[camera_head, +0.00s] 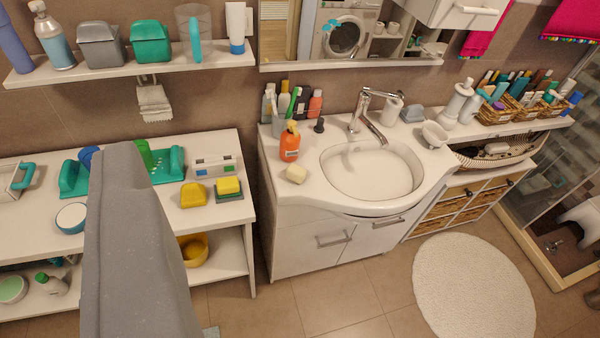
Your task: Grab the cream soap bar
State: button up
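A small cream soap bar (297,173) lies on the white washstand top, near its front left edge. It sits left of the sink basin (372,172), just in front of an orange pump bottle (290,143). Nothing covers it. A large grey link of my arm fills the lower left of the view. My gripper's fingers do not show.
A bottle cluster (315,104) and a tap (368,118) stand behind the basin. Left is a white shelf unit (228,205) with sponges and brushes. Wicker drawers (465,207) stand right. A round white rug (475,285) lies on open tiled floor.

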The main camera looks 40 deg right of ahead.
aim_at(294, 172)
jog(key=i, duration=0.95)
jog(key=u, duration=0.05)
